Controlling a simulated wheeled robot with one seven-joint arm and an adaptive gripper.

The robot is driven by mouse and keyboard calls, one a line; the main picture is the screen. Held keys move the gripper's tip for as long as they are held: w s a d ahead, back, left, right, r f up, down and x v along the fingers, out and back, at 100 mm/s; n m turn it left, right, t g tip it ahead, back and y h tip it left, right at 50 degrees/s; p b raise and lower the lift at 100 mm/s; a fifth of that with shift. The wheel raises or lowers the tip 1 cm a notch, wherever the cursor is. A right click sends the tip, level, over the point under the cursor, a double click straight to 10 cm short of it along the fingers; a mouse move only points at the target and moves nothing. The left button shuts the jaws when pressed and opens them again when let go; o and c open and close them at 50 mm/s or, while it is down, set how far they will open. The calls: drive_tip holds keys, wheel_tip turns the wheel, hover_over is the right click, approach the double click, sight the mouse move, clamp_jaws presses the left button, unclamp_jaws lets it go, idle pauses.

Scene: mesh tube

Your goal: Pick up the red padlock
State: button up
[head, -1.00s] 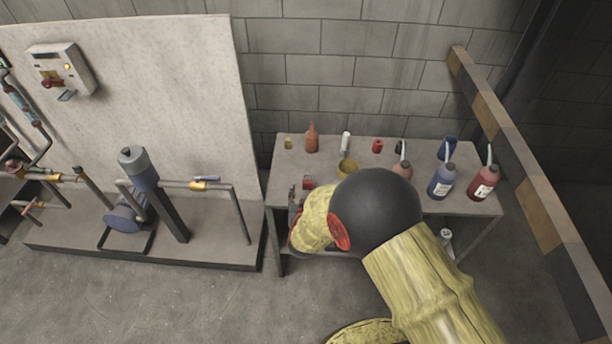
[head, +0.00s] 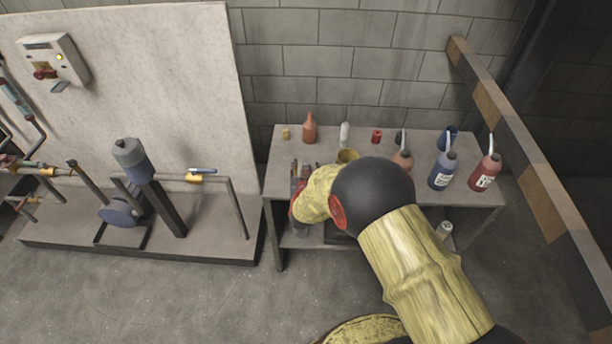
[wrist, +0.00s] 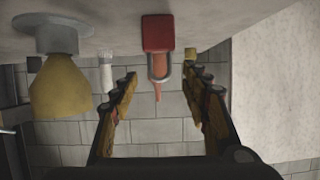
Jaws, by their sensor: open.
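The red padlock (wrist: 158,34) is at the top of the wrist view, which shows the bench upside down. Its body rests on the bench top and its grey shackle points away from the bench surface. My gripper (wrist: 163,77) is open, with one finger on each side of the picture and the padlock's line between them. The padlock appears beyond the fingertips, and nothing is held. In the head view my gripper (head: 302,172) is low over the bench's left end. The padlock cannot be made out there, behind my gripper and wrist.
Blue (head: 441,172) and red (head: 486,172) bottles stand right.

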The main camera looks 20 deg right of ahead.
drive_tip(key=shift+c, duration=0.4)
clamp_jaws()
idle(0.4)
